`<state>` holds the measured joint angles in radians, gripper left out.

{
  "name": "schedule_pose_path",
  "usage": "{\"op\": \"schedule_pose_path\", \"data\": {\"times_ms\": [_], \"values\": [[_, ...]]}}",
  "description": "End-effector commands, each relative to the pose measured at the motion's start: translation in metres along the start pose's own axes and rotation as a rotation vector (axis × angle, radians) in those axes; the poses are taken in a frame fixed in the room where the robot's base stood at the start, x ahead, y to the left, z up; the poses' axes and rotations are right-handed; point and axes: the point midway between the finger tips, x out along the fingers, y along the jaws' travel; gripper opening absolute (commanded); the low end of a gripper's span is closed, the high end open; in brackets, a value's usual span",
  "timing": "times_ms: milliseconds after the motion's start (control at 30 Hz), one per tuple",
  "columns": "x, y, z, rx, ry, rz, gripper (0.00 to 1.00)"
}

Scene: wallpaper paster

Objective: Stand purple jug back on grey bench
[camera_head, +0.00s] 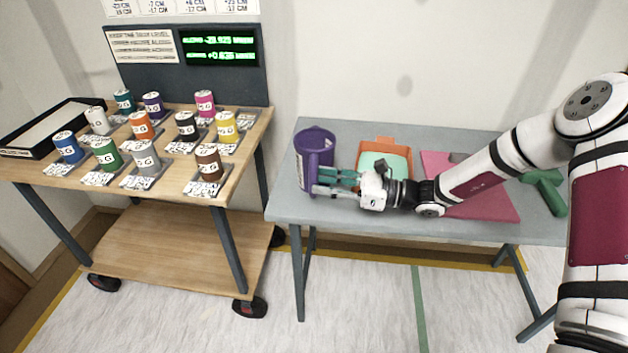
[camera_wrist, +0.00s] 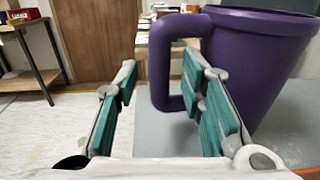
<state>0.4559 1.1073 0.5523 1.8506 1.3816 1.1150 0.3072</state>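The purple jug (camera_head: 318,146) stands, seemingly upright, at the left end of the grey bench (camera_head: 352,212). In the wrist view the jug (camera_wrist: 258,60) fills the upper right, with its handle (camera_wrist: 160,75) pointing left. My gripper (camera_head: 332,181) is at the jug's near right side, low over the bench. In the wrist view my gripper (camera_wrist: 158,68) is open; the handle's upright bar shows between its two teal-padded fingers, with a gap on both sides. The right finger overlaps the handle's opening and hides part of the jug.
An orange tray with a pale green inside (camera_head: 398,150) lies just behind my gripper. A pink sheet (camera_head: 490,205) lies under my arm, and a green tool (camera_head: 548,190) lies at the right end. A wooden cart (camera_head: 150,190) with several labelled cans stands left, across a gap.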

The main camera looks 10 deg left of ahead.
Motion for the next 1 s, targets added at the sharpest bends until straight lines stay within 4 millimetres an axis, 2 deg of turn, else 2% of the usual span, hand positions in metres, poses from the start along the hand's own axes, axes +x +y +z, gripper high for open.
{"op": "schedule_pose_path", "data": {"times_ms": [33,300,500,633,867,1000], "values": [[-0.013,0.000,0.000,0.001,0.002,-0.004,0.36],[-0.070,0.000,0.000,0.000,0.001,-0.002,0.36],[-0.097,0.001,-0.001,0.000,0.000,0.000,0.36],[-0.104,0.001,-0.001,0.001,0.001,0.000,0.36],[-0.105,0.002,0.000,-0.003,0.004,0.005,0.36],[-0.102,0.015,0.012,-0.056,0.056,0.061,0.36]]}}
